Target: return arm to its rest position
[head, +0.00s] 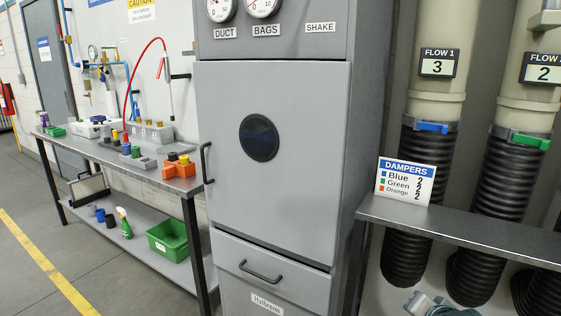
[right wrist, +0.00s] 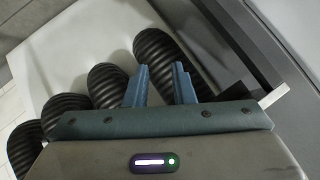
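My right gripper (right wrist: 160,72) is open in the right wrist view. Its two blue fingers stand apart, with nothing seen between them. Black ribbed hoses (right wrist: 110,85) show beyond the fingers. In the head view a teal part of my right arm's end (head: 440,307) shows at the bottom edge, below the right shelf and in front of the hoses. My left gripper is not in view.
A grey cabinet (head: 300,130) with a round dark window stands in the middle. A metal shelf (head: 470,233) with a dampers sign (head: 405,181) juts out at right, near the ribbed hoses (head: 405,255). A workbench (head: 180,185) with coloured parts stands at left. The floor at lower left is clear.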

